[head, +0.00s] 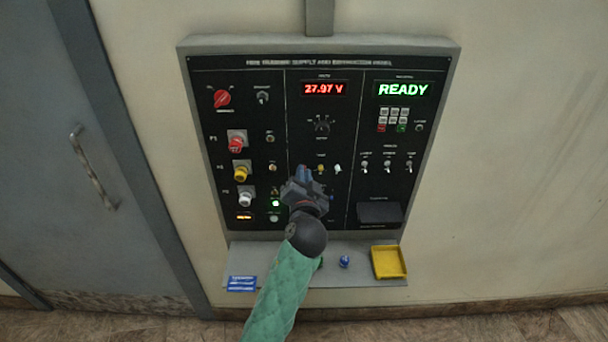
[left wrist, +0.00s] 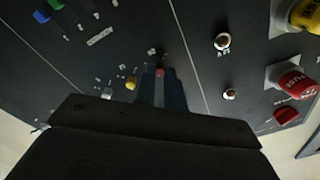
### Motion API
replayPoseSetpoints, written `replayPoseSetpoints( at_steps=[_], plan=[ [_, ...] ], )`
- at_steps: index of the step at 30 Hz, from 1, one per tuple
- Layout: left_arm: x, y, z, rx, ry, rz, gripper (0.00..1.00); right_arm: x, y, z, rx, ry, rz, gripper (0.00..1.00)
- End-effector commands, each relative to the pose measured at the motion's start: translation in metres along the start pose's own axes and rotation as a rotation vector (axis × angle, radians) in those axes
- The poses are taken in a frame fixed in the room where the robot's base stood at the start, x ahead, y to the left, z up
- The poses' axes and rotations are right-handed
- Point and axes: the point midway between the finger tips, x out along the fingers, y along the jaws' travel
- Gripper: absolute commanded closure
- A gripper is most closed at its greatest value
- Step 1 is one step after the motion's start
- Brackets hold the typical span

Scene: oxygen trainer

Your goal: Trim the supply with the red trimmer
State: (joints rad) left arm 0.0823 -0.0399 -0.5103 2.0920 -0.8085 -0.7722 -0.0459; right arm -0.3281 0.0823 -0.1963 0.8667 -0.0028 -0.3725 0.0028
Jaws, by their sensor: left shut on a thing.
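My left gripper (head: 301,177) is at the middle column of the black panel, in the row of small coloured trimmers. In the left wrist view its fingers (left wrist: 160,88) are shut on the red trimmer (left wrist: 160,72), of which only a small reddish bit shows between the tips. The yellow trimmer (head: 320,169) and the white trimmer (head: 337,168) stand just right of the gripper in the head view. The red voltage display (head: 324,89) above reads 27.97 V. My right gripper is not in view.
A green display (head: 403,90) reads READY. Red (head: 236,143), yellow (head: 240,174) and white (head: 245,199) knobs stick out left of the gripper. The shelf (head: 300,278) below carries a yellow tray (head: 389,263), a small blue item (head: 344,262) and a blue card (head: 242,283).

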Motion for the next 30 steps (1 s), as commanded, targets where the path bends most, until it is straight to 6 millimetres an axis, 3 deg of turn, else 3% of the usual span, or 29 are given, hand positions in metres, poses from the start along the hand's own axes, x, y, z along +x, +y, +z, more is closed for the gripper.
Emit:
replayPoseSetpoints(
  at_steps=[14,15,18,30],
  plan=[
    [0.000,0.000,-0.001,0.012,0.002,0.000,1.00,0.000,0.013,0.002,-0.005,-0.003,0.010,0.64],
    [0.000,0.000,-0.001,0.012,0.002,0.000,0.83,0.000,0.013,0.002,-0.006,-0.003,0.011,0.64],
    [0.000,0.000,-0.001,0.012,0.002,0.000,0.67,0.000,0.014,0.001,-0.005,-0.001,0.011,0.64],
    [-0.007,0.002,0.001,0.011,0.001,0.000,0.67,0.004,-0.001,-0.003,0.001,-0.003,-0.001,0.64]
  ],
)
